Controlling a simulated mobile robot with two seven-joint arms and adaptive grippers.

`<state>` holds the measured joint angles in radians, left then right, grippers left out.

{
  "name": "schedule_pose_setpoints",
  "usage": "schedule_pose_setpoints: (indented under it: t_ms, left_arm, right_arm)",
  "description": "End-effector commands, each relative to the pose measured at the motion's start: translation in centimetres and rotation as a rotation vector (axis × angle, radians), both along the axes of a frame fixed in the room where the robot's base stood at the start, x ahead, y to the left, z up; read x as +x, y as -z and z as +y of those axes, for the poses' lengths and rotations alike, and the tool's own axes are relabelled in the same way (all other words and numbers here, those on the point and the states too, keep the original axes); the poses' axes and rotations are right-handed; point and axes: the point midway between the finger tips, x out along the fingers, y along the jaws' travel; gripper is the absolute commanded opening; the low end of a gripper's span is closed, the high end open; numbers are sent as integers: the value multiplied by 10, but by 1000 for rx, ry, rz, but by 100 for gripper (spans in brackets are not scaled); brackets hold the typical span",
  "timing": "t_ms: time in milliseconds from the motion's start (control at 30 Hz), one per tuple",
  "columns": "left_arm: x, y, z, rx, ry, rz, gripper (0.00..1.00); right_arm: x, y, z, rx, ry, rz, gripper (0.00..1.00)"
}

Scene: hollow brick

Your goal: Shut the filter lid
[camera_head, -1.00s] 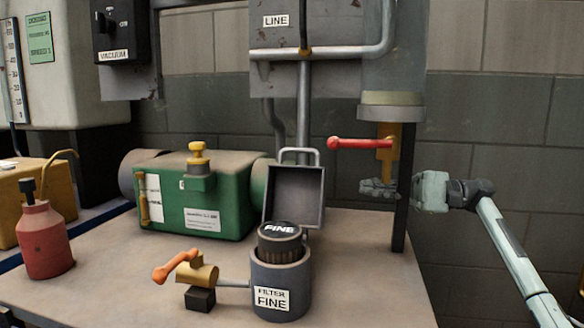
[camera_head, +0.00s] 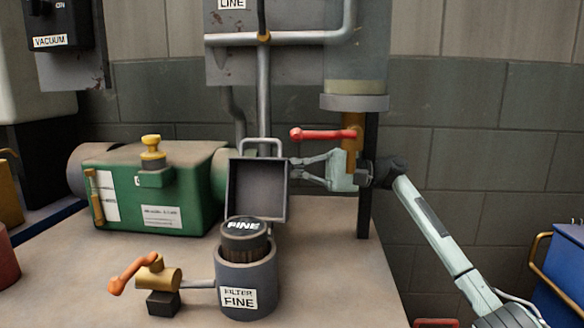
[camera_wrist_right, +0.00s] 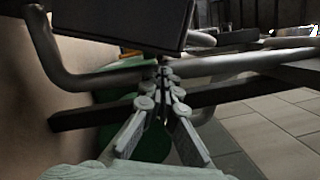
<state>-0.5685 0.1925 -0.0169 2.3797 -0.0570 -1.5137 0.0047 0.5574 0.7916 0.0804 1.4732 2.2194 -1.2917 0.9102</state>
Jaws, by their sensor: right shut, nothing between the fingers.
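The filter lid (camera_head: 258,188) is a dark grey, shallow square box with a loop handle (camera_head: 261,145) on its upper edge. It stands open and upright behind the round grey filter housing (camera_head: 262,300), labelled FILTER FINE. A black-capped cartridge marked FINE (camera_head: 244,232) stands in the housing with its top above the rim. My right gripper (camera_head: 296,169) is shut and empty, its fingertips close to the lid's right edge; contact cannot be told. In the right wrist view, the shut fingertips (camera_wrist_right: 163,78) lie just below a dark panel, apparently the lid (camera_wrist_right: 125,22). My left gripper is not in view.
A red-handled valve (camera_head: 322,134) hangs above my right gripper, with a dark post (camera_head: 367,200) close by. A green pump (camera_head: 150,195) stands left of the lid. An orange-handled tap (camera_head: 130,273) sticks out left of the housing. The bench right of the housing is clear.

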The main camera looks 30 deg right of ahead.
Motion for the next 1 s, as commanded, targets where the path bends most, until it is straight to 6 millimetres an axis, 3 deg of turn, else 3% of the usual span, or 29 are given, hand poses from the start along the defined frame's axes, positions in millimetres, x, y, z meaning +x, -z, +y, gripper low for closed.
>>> schedule_pose_setpoints:
  t_ms: [1000]
  left_arm:
    - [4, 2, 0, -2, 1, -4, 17]
  right_arm:
    - [-13, -12, 10, -48, 0, -63, 0]
